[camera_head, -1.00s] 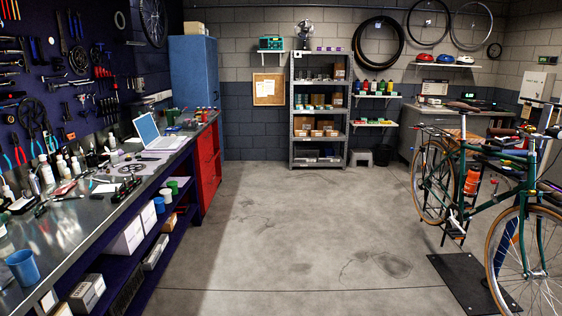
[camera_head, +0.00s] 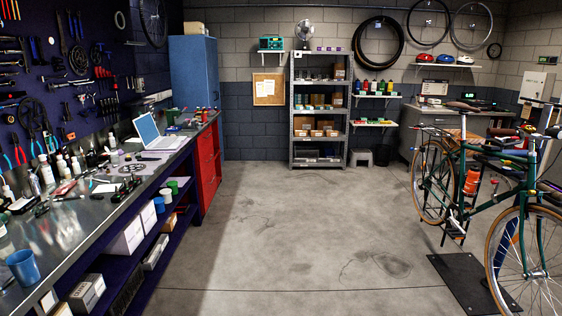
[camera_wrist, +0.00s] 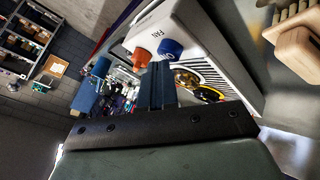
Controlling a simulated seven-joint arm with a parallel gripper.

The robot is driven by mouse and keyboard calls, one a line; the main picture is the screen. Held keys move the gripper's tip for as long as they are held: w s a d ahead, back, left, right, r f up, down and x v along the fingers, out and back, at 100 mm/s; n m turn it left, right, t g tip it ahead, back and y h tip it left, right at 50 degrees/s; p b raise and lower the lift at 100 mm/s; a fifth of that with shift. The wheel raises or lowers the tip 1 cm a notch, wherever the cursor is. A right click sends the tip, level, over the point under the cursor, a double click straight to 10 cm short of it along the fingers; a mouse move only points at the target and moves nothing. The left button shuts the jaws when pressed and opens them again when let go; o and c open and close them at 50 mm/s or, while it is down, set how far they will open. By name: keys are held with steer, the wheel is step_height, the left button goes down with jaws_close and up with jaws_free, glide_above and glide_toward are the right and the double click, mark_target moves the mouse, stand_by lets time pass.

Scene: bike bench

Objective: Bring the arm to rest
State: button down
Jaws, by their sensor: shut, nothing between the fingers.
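My gripper (camera_wrist: 157,70) shows only in the wrist view. Its two dark fingers are together, with nothing between them, and stick up from a dark bolted bar. The arm does not show in the head view. Right behind the fingers in the wrist view is a pale box (camera_wrist: 185,22) with the word FAN, an orange knob (camera_wrist: 139,57) and a blue knob (camera_wrist: 170,48). I cannot tell how much gap lies between the fingers and the box.
A wooden piece (camera_wrist: 298,50) is at the upper right of the wrist view. In the head view a long workbench (camera_head: 95,212) with a blue cup (camera_head: 23,268) runs along the left. A green bicycle (camera_head: 490,207) stands at the right. The floor (camera_head: 285,235) between them is clear.

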steer(key=shift+r, duration=3)
